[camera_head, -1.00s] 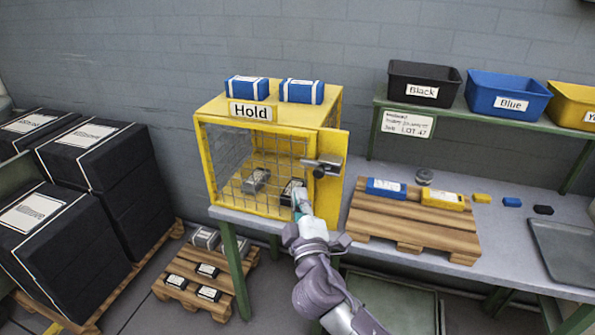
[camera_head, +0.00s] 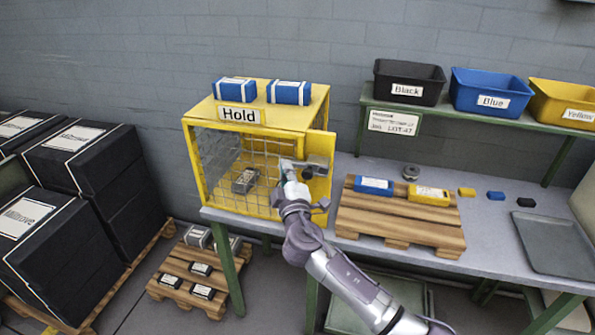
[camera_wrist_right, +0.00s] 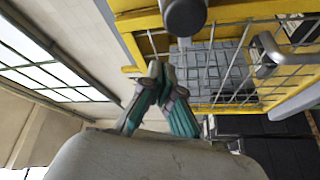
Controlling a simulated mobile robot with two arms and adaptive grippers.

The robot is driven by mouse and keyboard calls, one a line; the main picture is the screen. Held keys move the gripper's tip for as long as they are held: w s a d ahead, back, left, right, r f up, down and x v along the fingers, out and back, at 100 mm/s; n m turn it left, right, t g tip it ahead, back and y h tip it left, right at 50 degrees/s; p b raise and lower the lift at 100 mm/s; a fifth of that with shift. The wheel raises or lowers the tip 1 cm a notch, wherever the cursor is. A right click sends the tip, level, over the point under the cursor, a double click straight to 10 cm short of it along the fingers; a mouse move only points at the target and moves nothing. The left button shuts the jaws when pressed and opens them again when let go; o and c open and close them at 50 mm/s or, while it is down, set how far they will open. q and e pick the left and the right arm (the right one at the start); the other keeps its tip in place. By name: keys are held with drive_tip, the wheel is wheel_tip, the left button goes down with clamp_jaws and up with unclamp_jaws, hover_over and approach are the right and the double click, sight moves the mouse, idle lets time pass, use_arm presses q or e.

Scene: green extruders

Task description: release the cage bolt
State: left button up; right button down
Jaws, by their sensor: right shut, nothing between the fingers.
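The yellow cage (camera_head: 255,125) labelled "Hold" stands on the bench, its mesh door (camera_head: 226,180) across the front. A grey metal bolt (camera_head: 318,165) sits at the door's right edge on the yellow post. My right gripper (camera_head: 288,168) is just left of the bolt, in front of the mesh, and hides part of both. Its fingers (camera_wrist_right: 160,80) are together and empty in the wrist view. There, a dark round metal end (camera_wrist_right: 184,15) shows above the fingertips, apart from them in the picture. A grey box (camera_head: 244,181) lies inside the cage. My left gripper is not in view.
A wooden pallet (camera_head: 400,222) with a blue box (camera_head: 374,185) and a yellow box (camera_head: 429,196) stands right of the cage. Two blue boxes lie on the cage roof. Black, blue and yellow bins stand on the shelf. A grey tray (camera_head: 555,245) lies far right.

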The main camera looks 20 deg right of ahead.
drive_tip(key=d, duration=0.1)
drive_tip(key=s+f, duration=0.1)
drive_tip(key=d, duration=0.1)
drive_tip(key=shift+s+d+f, duration=0.3)
drive_tip(key=shift+d, duration=0.05)
drive_tip(key=shift+w+a, duration=0.1)
drive_tip(key=s+d, duration=0.2)
drive_tip(key=d, duration=0.1)
drive_tip(key=shift+s+d+f, duration=0.1)
drive_tip(key=shift+s+d, duration=0.15)
drive_tip(key=shift+d, duration=0.05)
drive_tip(key=shift+s+d, duration=0.15)
drive_tip(key=shift+d, duration=0.1)
drive_tip(key=shift+r, duration=0.2)
